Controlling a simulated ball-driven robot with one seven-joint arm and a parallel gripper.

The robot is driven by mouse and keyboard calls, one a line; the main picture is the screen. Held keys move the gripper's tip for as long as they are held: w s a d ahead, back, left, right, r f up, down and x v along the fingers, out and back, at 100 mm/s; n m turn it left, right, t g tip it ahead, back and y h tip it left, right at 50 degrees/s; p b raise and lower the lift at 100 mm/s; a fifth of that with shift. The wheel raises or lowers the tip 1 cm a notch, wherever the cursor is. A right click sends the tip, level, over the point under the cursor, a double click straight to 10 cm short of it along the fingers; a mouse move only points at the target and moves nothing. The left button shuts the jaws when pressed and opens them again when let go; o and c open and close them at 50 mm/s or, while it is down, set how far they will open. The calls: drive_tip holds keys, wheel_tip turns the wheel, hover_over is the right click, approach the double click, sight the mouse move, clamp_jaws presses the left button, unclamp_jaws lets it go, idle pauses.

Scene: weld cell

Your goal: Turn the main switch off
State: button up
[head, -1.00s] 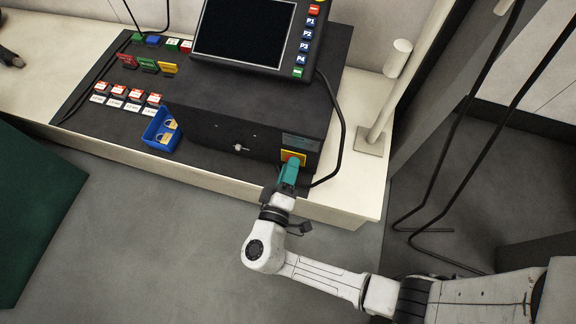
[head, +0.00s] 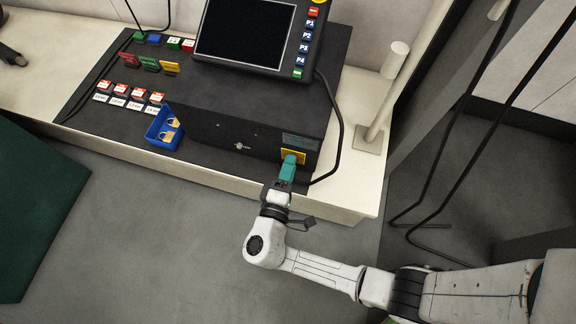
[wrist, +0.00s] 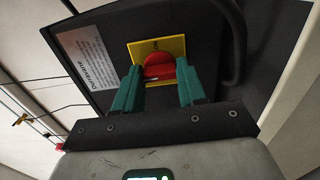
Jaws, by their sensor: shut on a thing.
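The main switch is a red rotary knob (wrist: 159,68) on a yellow plate (wrist: 142,48) on the front of a dark control box. In the head view the yellow plate (head: 301,155) shows at the right end of the box, and the knob is mostly hidden. My gripper (wrist: 158,75) has teal fingers, one on each side of the knob, and is shut on it. In the head view my gripper (head: 289,162) reaches the plate from the front. A light mark shows on the knob's lower edge; its setting is hard to read.
A blue bin (head: 164,128) with padlocks stands left of the box. A key (head: 242,146) sits in the box front. A screen panel (head: 250,35) stands above. A black cable (head: 340,125) loops right of the box, near a white post (head: 384,100).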

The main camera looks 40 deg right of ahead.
drive_tip(key=shift+w+a+r, duration=0.1)
drive_tip(key=o, duration=1.1)
drive_tip(key=shift+c, duration=0.2)
drive_tip(key=v, duration=1)
drive_tip(key=shift+s+a+p, duration=0.25)
drive_tip(key=shift+a+p, duration=0.05)
drive_tip(key=shift+p, duration=0.1)
